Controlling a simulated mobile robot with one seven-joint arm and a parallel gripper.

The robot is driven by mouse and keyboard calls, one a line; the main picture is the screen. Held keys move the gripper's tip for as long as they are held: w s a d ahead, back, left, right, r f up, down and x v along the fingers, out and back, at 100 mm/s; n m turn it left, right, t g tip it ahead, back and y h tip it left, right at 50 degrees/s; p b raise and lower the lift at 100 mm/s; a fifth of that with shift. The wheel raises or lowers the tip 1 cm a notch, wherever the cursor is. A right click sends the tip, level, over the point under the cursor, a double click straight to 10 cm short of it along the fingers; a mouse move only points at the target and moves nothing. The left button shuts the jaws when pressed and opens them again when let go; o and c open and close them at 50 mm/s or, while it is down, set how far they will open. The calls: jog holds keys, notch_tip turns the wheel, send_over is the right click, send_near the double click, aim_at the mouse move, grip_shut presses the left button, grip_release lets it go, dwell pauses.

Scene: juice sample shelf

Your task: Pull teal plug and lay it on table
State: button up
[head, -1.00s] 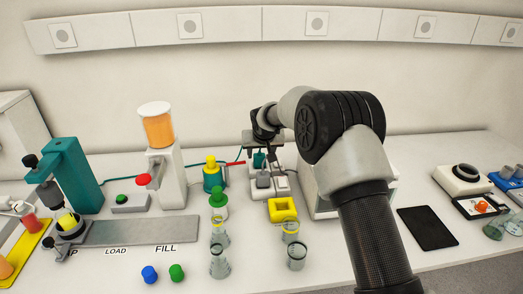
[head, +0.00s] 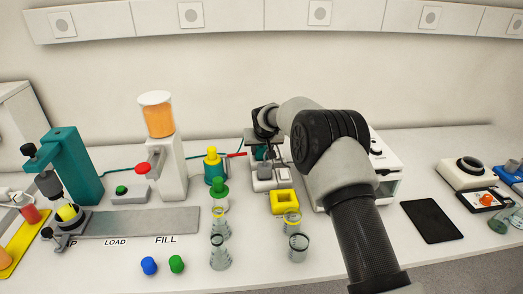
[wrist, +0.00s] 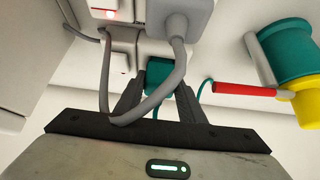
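The teal plug (wrist: 159,74) is between the two fingers of my gripper (wrist: 160,92) in the wrist view. The fingers are partly closed and appear to meet its sides, so the gripper looks shut on it. A grey cable loop crosses in front and hides part of the plug and one finger. In the head view my gripper (head: 266,146) is above the back of the table, by a white socket block (head: 268,185). I cannot tell whether the plug still touches a socket.
A grey plug (wrist: 178,22) with its thick cable sits close beside my gripper. A teal pot with yellow top (head: 213,168) stands left. A yellow square holder (head: 285,201) and glass flasks (head: 220,258) stand in front. A black tablet (head: 431,221) lies right.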

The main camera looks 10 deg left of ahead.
jog(key=c, duration=0.5)
jog(key=shift+o, duration=0.2)
jog(key=shift+w+r, duration=0.1)
jog(key=shift+r, duration=0.25)
jog(key=shift+r, duration=0.2)
jog(key=shift+r, duration=0.3)
jog(key=shift+r+p, duration=0.6)
jog(key=shift+r, duration=0.85)
